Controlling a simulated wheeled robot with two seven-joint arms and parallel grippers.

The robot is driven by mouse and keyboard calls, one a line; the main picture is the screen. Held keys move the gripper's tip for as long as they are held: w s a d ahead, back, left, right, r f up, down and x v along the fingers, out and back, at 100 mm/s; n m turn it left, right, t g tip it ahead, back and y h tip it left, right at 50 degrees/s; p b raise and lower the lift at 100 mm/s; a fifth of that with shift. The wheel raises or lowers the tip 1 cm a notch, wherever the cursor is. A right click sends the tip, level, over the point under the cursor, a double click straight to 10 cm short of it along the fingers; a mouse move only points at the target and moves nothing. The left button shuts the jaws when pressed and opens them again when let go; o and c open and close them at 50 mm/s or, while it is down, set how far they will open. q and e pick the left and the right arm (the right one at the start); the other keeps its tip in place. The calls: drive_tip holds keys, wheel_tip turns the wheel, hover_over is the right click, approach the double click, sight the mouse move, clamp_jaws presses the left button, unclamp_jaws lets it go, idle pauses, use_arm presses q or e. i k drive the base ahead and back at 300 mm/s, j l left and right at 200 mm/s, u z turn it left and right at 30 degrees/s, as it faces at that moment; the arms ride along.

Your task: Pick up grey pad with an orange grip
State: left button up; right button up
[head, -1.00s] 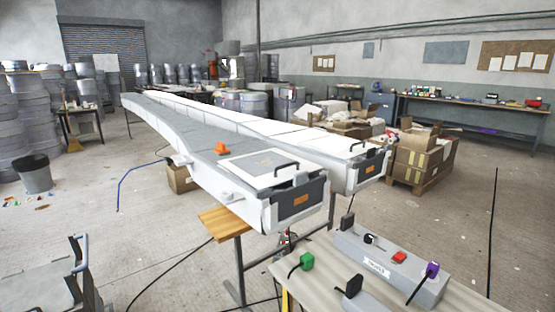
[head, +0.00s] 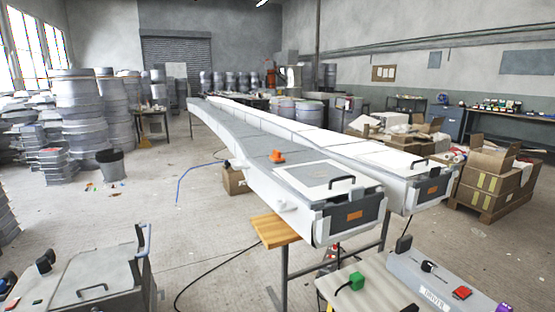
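A small orange piece (head: 277,157) sits on the grey top of the long mould (head: 235,140), left of a white-framed panel. It may be the orange grip; a grey pad under it cannot be told apart from the grey mould surface at this size. Neither of my grippers shows in the head view.
A wooden board (head: 275,230) juts out below the mould's near end. A bench (head: 375,292) with a green plug and a grey socket box (head: 430,280) stands at lower right. A grey cart (head: 90,275) is at lower left. Boxes (head: 490,185) stand right. Floor left of the mould is mostly clear.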

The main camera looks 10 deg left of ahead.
sight(276, 158)
drive_tip(key=i+j+z, duration=0.45)
drive_tip(key=i+j, duration=0.15)
drive_tip(key=j, duration=0.25)
drive_tip(key=i+j+z, duration=0.45)
drive_tip(key=j, duration=0.6)
drive_tip(key=i+j+z, duration=0.25)
drive_tip(key=j+z, duration=0.15)
drive_tip(key=j, duration=0.7)
drive_tip(key=j+z, duration=0.45)
drive_tip(key=j, duration=0.75)
drive_tip(key=j+z, duration=0.45)
drive_tip(key=j, duration=0.8)
drive_tip(key=k, duration=0.05)
